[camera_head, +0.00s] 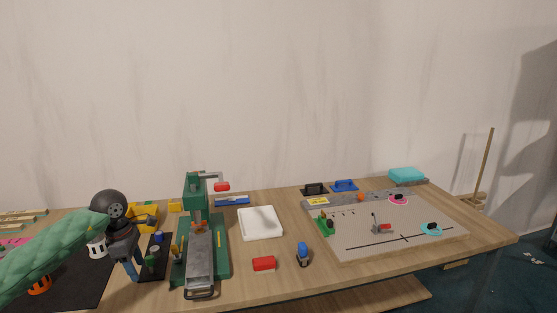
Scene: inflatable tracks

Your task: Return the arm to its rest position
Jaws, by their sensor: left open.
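My left arm, in a green puffy sleeve, comes in from the left with a dark round wrist joint. My left gripper (134,272) points down over the left part of the wooden table (285,289), beside the green machine. It is open, and no object shows between its fingers. The exact gap between the fingertips is hard to see at this size. My right arm and right gripper are not in view.
Just right of the gripper stands a green machine (221,262) with a grey bed. A white tray (260,223), a red block (263,264) and a blue-topped item (303,255) lie mid-table. A grey board (352,225) with small parts fills the right.

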